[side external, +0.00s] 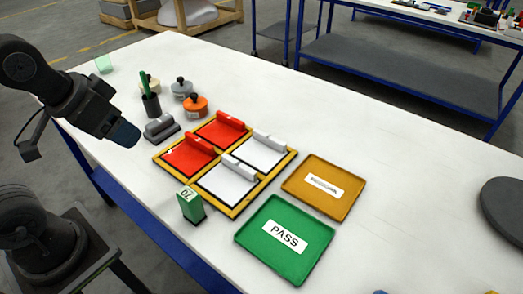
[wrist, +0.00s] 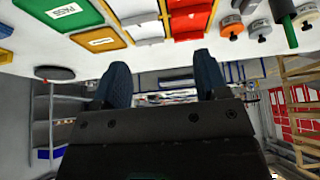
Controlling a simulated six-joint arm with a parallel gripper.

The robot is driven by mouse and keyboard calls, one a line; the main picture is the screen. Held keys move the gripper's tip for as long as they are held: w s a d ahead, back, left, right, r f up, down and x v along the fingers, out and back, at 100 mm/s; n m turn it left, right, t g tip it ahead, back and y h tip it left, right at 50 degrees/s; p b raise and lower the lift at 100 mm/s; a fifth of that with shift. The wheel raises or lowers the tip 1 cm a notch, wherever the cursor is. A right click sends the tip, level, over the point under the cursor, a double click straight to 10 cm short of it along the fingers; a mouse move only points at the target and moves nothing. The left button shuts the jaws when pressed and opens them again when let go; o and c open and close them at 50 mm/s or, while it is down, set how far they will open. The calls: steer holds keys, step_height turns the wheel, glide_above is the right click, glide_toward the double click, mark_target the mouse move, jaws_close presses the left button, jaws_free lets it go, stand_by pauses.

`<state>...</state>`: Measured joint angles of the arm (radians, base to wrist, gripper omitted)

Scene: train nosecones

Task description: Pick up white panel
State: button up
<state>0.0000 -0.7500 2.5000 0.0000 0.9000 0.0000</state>
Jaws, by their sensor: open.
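Two white panels lie in a yellow-framed holder (side external: 236,208) on the white table in the side view: a nearer one (side external: 222,186) and a farther one (side external: 260,153). Each has a raised white block along one edge. Two red panels, one nearer (side external: 187,158) and one farther (side external: 218,133), fill the other compartments. The white panels also show at the top of the wrist view (wrist: 150,28). My gripper (side external: 126,134) is above the table's left side, left of the holder and apart from it. Its blue fingers (wrist: 165,80) are open with nothing between them.
A green PASS tray (side external: 262,252) and an orange labelled tray (side external: 350,190) lie right of the holder. A green block (side external: 190,205) stands at its near edge. A grey block (side external: 161,128), a dark cup (side external: 151,105) and several knobbed weights (side external: 195,105) stand behind it.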

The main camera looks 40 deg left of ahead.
steer(key=c, duration=0.4)
steer(key=shift+o, duration=0.2)
steer(key=w+d+r+m+g, duration=0.15)
steer(key=w+r+m, duration=0.3)
steer(key=w, duration=0.45)
steer(key=m+g, duration=0.4)
steer(key=m, duration=1)
glide_above(269, 136)
steer(key=shift+n, duration=0.25)
steer(key=f, duration=2)
steer(key=shift+s+d+f, duration=0.2)
steer(key=shift+s+f, duration=0.1)
steer(key=shift+w+a+f, duration=0.1)
steer(key=shift+w+f, duration=0.05)
steer(key=shift+f, duration=1.3)
steer(key=shift+w+a+f, duration=0.1)
steer(key=shift+f, duration=1.35)
